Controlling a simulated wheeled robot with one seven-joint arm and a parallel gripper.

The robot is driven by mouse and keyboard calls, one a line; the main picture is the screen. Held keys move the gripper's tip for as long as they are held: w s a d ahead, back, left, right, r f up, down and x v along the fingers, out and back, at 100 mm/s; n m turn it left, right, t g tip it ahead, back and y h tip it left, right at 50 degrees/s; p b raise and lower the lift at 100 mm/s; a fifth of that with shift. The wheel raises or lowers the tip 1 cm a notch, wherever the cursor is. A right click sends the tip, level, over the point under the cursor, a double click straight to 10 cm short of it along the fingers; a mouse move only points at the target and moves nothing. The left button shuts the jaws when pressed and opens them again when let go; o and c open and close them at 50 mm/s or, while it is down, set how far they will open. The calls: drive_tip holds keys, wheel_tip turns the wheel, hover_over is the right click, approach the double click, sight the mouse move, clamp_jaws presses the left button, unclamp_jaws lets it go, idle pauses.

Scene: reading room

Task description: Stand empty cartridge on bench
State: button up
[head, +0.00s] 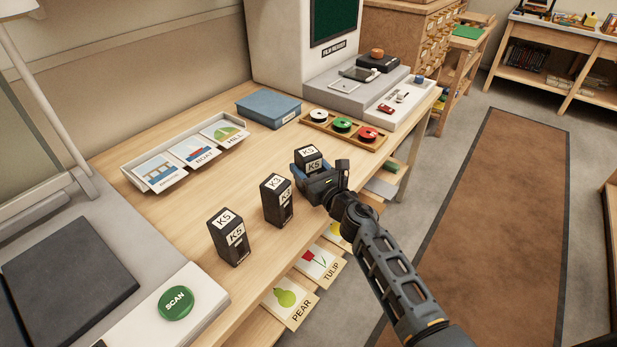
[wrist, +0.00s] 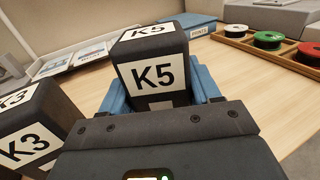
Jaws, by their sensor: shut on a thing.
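My gripper (head: 317,179) is shut on a black cartridge (head: 308,157) with white K5 labels, over the right part of the wooden bench (head: 180,213). In the wrist view this cartridge (wrist: 152,80) stands upright between the blue fingers. Its base is hidden, so I cannot tell whether it touches the bench. A K3 cartridge (head: 277,201) stands upright just left of my gripper; it also shows in the wrist view (wrist: 35,135). Another K5 cartridge (head: 230,238) stands upright nearer, left of the K3. I cannot tell from the labels which cartridge is empty.
Behind lie a blue box (head: 268,109), a tray of reels (head: 342,127) and a card tray (head: 183,158). A scanner with a green SCAN button (head: 175,302) is at the near left. Picture cards (head: 290,298) stick out below the bench's front edge. The bench's middle is clear.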

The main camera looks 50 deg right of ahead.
drive_tip(key=shift+f, duration=0.6)
drive_tip(key=shift+f+b, duration=0.15)
drive_tip(key=shift+b, duration=0.15)
drive_tip(key=o, duration=1.3)
